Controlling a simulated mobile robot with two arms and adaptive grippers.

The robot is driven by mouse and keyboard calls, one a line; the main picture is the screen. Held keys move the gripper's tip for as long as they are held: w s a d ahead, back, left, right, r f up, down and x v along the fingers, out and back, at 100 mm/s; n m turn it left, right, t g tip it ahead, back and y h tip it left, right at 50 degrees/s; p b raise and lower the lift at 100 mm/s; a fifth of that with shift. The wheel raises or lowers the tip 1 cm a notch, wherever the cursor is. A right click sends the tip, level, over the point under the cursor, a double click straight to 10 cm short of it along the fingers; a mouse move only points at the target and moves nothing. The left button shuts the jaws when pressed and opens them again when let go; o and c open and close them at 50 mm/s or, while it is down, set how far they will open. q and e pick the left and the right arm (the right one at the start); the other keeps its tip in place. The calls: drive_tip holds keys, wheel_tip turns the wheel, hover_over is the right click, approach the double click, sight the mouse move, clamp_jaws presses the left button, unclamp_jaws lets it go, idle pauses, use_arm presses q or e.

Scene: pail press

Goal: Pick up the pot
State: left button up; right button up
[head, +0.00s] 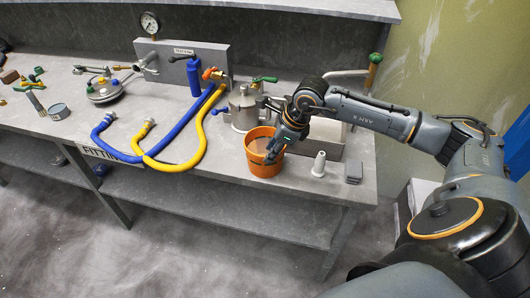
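My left gripper is not in view.
Blue and yellow hoses (185,160) loop across the bench left of the pail. A pale nozzle-like piece (318,165) and a small grey block (353,172) stand to the right. A grey box (325,147) is behind them. A gauge (150,23) tops the back panel.

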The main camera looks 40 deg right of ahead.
sight(261, 160)
drive_tip(key=shift+w+a+f, duration=0.1)
drive_tip(key=shift+f, duration=0.15)
drive_tip(key=shift+a+f, duration=0.1)
drive_tip(key=shift+f, duration=0.1)
drive_tip(key=p+x, duration=0.1)
drive_tip(key=x, duration=0.1)
drive_tip(key=p+x, duration=0.2)
drive_tip(key=shift+w+a+f, duration=0.1)
drive_tip(key=shift+w+a, duration=0.05)
drive_tip(key=shift+a, duration=0.25)
drive_tip(key=shift+w+f, duration=0.1)
drive_tip(key=shift+f, duration=0.15)
clamp_jaws()
drive_tip(key=shift+r, duration=0.15)
